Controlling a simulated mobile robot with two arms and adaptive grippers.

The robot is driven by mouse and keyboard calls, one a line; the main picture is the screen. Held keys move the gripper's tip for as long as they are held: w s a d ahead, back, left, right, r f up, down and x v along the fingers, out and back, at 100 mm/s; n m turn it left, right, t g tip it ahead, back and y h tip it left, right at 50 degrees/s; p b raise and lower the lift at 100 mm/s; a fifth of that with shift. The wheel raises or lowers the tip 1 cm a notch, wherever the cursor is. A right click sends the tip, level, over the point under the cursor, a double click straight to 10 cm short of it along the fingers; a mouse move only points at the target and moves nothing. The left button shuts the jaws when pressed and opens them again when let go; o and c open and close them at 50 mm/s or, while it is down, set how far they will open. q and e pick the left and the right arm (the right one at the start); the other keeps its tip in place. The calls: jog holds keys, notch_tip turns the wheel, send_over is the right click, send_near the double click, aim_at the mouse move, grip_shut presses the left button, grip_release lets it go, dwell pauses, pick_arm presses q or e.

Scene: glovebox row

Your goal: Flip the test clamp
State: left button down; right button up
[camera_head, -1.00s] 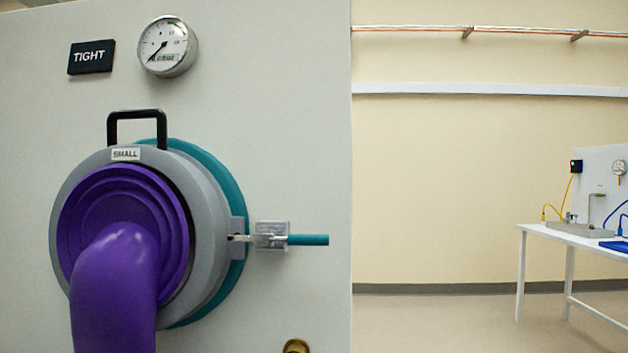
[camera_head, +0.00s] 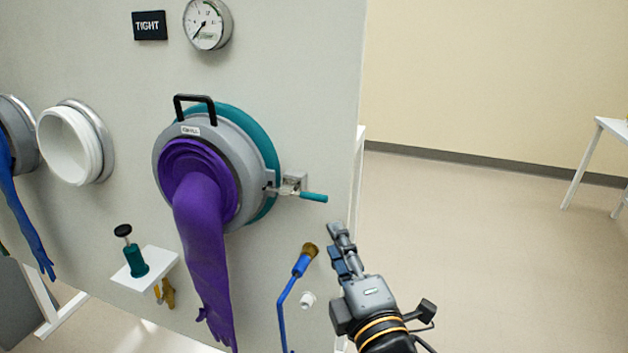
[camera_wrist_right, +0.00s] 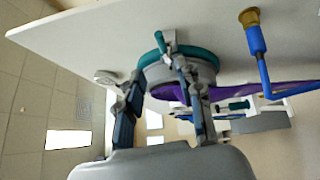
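The test clamp (camera_head: 293,184) is a small metal latch with a teal handle (camera_head: 314,197), at the right side of the grey ring (camera_head: 246,160) around the purple glove (camera_head: 200,225). The handle sticks out to the right. My right gripper (camera_head: 338,235) is below and to the right of the handle, apart from it, pointing up. In the right wrist view my right gripper (camera_wrist_right: 158,74) shows two spread fingers with nothing between them; the teal handle (camera_wrist_right: 161,42) appears just beyond the fingertips. My left gripper is out of view.
A blue tube with a brass end (camera_head: 309,250) rises left of my right gripper. A small shelf (camera_head: 160,263) holds a teal hand pump (camera_head: 135,260). A gauge (camera_head: 207,24) and a TIGHT sign (camera_head: 150,25) are above. Open floor lies right of the panel edge.

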aim_at(315, 200)
jog(key=p+x, duration=0.3)
jog(key=x, duration=1)
jog(key=shift+w+a+f, duration=0.1)
jog(key=shift+w+a, duration=0.1)
jog(key=shift+w, duration=0.15)
jog(key=shift+c, duration=0.2)
grip_shut()
